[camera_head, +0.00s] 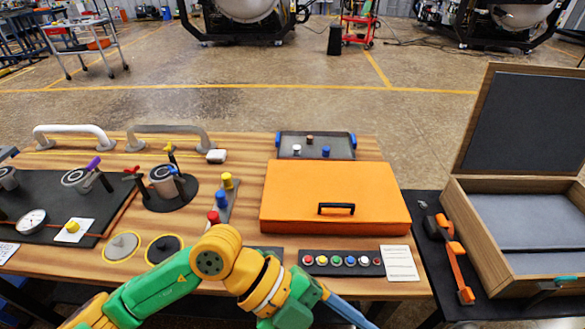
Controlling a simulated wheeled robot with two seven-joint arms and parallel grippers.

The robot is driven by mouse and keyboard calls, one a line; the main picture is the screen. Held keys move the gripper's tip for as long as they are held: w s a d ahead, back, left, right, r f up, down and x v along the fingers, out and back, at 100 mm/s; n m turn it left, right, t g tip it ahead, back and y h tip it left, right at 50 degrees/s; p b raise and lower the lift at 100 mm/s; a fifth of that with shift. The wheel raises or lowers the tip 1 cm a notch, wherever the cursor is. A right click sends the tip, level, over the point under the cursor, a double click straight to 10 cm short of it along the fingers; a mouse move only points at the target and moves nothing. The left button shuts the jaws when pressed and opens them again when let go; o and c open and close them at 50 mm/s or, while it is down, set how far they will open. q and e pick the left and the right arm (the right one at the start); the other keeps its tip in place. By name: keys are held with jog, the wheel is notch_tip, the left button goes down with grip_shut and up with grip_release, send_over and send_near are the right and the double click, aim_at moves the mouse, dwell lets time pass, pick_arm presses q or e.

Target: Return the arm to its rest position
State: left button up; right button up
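One of my arms (165,285), green, yellow and orange, comes in from the lower left. It bends at an orange joint (210,258) over the front edge of the wooden table, then runs down and right out of the bottom of the picture. Its gripper is not visible, so I cannot tell whether it holds anything. My other arm and its gripper are not seen.
An orange case (335,197) with a black handle lies shut on the table (245,150). A button strip (342,262) lies in front. A gauge panel (62,192) is left; a grey tray (315,144) is behind. An open wooden box (487,250) stands right, beside an orange tool (455,258).

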pick_arm(q)
jog(key=d+r+h, duration=0.3)
jog(key=r+h, duration=0.5)
jog(key=r, duration=0.4)
jog(key=w+a+r+n+t+h, duration=0.1)
jog(key=w+a+r+n+t, duration=0.4)
jog(key=n+t, duration=0.4)
jog(key=w+a+r+n+t+h, duration=0.2)
jog(key=w+a+n+t, duration=0.1)
jog(key=w+n+t, duration=0.6)
jog(key=w+a+f+n+t+y, duration=0.2)
jog(key=w+a+f+n+y, duration=0.1)
jog(key=a+f+n+y, duration=0.5)
jog(key=w+a+f+n+t+y, duration=0.2)
jog(key=w+a+f+n+y, duration=0.2)
jog(key=a+f+y, duration=0.5)
jog(key=s+a+f+m+g+y, duration=0.15)
jog(key=s+f+g+y, duration=0.25)
jog(key=s+f+g, duration=1.35)
jog(key=s+f+t, duration=0.1)
jog(key=s+f, duration=0.2)
jog(key=f, duration=0.9)
jog(key=s+f+t, duration=0.1)
jog(key=s+f, duration=0.2)
jog(key=f, duration=0.8)
jog(key=s+a+f, duration=0.2)
jog(key=s+f, duration=0.6)
jog(key=s, duration=0.3)
jog(key=shift+a+g+y, duration=0.3)
jog(key=shift+g, duration=0.05)
